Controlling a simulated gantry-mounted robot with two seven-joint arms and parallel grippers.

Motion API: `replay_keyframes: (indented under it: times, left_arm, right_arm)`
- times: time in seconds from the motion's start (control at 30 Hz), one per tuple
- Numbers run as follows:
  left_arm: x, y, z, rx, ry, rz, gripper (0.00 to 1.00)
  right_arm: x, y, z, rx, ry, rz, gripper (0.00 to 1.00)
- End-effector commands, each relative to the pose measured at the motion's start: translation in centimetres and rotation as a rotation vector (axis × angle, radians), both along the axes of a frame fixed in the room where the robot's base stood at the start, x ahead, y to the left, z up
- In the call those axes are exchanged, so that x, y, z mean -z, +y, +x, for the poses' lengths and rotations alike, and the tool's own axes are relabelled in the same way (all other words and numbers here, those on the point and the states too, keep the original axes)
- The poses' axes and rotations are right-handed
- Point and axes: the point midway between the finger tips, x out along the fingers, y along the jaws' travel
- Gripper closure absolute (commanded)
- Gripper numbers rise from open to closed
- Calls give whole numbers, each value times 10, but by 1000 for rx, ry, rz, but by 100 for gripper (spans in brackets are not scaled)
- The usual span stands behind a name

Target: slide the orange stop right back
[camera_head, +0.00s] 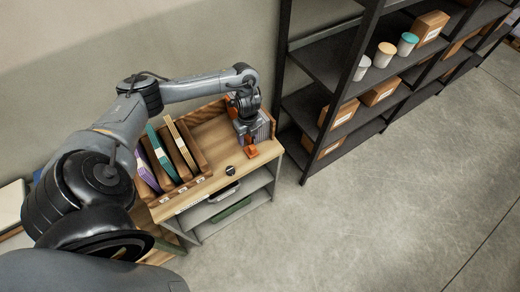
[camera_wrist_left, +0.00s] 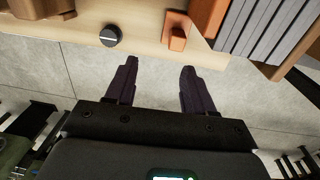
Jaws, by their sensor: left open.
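The orange stop (camera_head: 251,151) is a small block near the front right edge of the wooden worktop (camera_head: 215,143). It also shows in the left wrist view (camera_wrist_left: 177,38), upper middle, beyond my fingertips and a little right of centre. My left gripper (camera_head: 248,139) is just behind or above the stop in the head view, partly hidden by its own wrist. In the left wrist view, its two dark fingers (camera_wrist_left: 156,74) are apart with nothing between them. I cannot tell if either finger touches the stop. My right gripper is not in view.
A grey ribbed stack (camera_wrist_left: 265,35) stands beside a larger orange piece (camera_wrist_left: 208,15). A dark round knob (camera_head: 231,170) sits on the worktop's front. Upright coloured folders (camera_head: 165,153) stand in a wooden rack at left. Dark shelving (camera_head: 325,62) stands at right.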

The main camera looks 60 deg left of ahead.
Motion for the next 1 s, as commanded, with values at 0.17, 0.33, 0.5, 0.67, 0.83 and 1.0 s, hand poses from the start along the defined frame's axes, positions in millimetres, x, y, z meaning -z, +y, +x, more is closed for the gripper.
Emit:
replay_keyframes:
  times: [0.17, 0.33, 0.5, 0.67, 0.83, 1.0]
  left_arm:
    - [-10, 7, 22, -6, -54, 11, 47]
    - [5, 6, 24, -6, -58, 8, 47]
    - [32, 6, 24, -6, -57, 9, 47]
    - [58, 5, 24, -5, -58, 8, 47]
    - [79, 6, 24, -6, -59, 10, 47]
    - [90, 6, 24, -5, -60, 11, 47]
  right_arm:
    - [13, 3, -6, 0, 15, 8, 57]
    - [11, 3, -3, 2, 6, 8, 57]
    - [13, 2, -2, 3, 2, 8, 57]
    - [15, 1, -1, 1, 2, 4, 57]
    - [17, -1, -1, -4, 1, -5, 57]
    - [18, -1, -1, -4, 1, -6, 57]
